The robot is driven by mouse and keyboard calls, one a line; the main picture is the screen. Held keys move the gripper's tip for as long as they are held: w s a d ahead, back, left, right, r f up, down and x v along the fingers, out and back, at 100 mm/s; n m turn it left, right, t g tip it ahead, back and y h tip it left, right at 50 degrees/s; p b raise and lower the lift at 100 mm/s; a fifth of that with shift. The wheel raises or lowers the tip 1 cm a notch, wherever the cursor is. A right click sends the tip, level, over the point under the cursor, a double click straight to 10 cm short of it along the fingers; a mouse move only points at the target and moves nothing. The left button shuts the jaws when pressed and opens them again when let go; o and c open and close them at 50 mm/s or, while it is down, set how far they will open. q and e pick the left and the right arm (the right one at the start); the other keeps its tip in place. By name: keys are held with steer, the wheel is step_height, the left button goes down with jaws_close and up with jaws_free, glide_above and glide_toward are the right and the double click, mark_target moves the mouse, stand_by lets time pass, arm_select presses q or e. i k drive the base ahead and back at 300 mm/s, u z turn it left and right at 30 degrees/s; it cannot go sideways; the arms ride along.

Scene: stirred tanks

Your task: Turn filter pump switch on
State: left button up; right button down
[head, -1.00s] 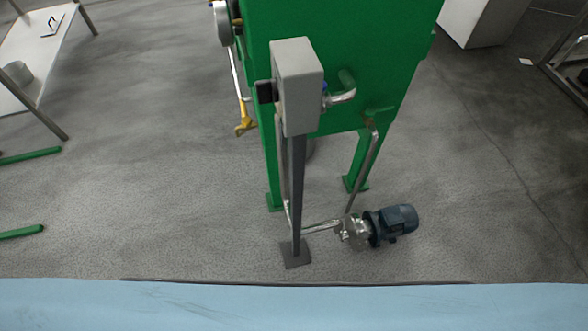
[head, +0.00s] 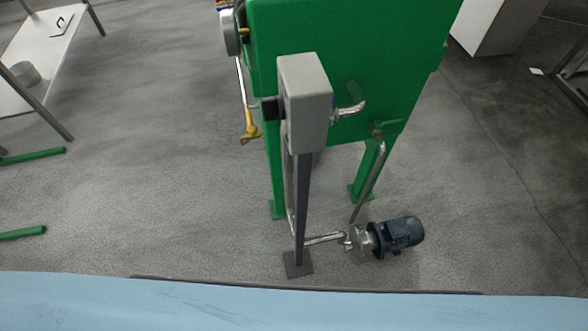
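A grey switch box (head: 308,104) stands on a dark grey post (head: 302,205) in front of the green tank. A small black part (head: 270,109), possibly the switch, sticks out of the box's left side. Its setting cannot be made out. A dark blue pump motor (head: 399,236) lies on the floor to the right of the post's foot, joined by metal pipes. Neither of my grippers is in view.
The green tank (head: 350,45) on legs fills the upper middle, with a yellow-handled part (head: 250,132) at its left. A white table (head: 35,62) stands at far left. Open grey floor (head: 150,180) lies between. A light blue surface (head: 290,308) crosses the bottom.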

mark_target(272, 108)
steer(key=z, duration=0.55)
steer(key=k, duration=0.5)
steer(key=u, duration=0.65)
steer(key=i, duration=0.45)
steer(key=u, duration=2.1)
steer(key=i, duration=2.05)
steer(key=z, duration=3.65)
